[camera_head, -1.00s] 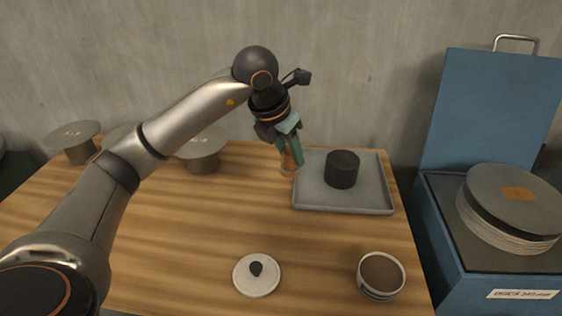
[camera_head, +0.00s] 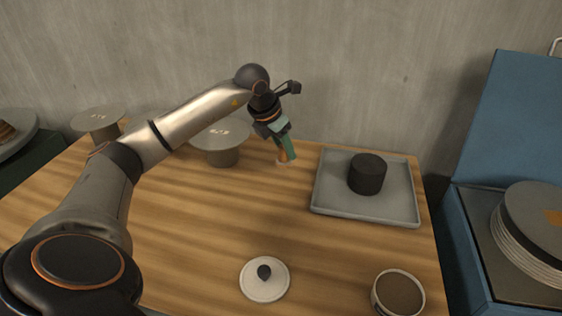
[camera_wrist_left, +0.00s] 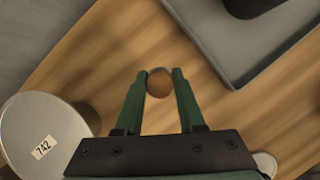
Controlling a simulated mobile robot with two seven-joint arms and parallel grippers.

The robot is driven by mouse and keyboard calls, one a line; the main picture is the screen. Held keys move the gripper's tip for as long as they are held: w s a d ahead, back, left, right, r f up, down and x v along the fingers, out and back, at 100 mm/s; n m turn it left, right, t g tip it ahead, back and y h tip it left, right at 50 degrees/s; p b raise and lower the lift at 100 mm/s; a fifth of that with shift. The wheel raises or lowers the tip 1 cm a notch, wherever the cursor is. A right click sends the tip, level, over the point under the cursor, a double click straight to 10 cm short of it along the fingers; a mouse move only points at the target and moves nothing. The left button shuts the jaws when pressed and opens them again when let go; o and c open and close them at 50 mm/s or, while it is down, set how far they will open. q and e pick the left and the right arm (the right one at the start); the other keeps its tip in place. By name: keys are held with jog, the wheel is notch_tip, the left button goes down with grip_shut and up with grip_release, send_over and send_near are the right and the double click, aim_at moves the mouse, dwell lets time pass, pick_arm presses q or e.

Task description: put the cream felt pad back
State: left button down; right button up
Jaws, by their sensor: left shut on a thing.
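My left gripper (camera_head: 286,156), with green fingers, points down over the back of the wooden table, left of the grey tray. It is shut on a small brown, round-topped thing with a pale rim, which I take to be the cream felt pad (camera_wrist_left: 158,84). It sits between the fingertips, at or just above the table; I cannot tell whether it touches. In the head view the fingers partly hide it. My right gripper is not in view.
The grey tray (camera_head: 330,205) holds a black cylinder (camera_head: 367,174). Grey mushroom-shaped forms (camera_head: 222,140) stand to the left; one shows label 742 in the wrist view (camera_wrist_left: 50,135). A white lid (camera_head: 264,287) and a filled cup (camera_head: 398,293) are in front. The mid-table is clear.

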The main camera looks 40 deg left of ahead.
aim_at(281, 159)
pick_arm(q)
jog(key=shift+a+f, duration=0.35)
jog(key=shift+f, duration=0.1)
jog(key=shift+w+a+f, duration=0.1)
jog(key=shift+a+f, duration=0.05)
jog(key=shift+f, duration=0.8)
jog(key=shift+a+f, duration=0.15)
jog(key=shift+f, duration=0.75)
jog(key=shift+f+b, duration=0.2)
jog(key=shift+b, duration=0.15)
jog(key=c, duration=0.5)
grip_release()
jog(key=shift+r, duration=0.1)
jog(key=shift+r, duration=0.2)
jog(key=p+v, duration=0.1)
jog(key=v, duration=1.1)
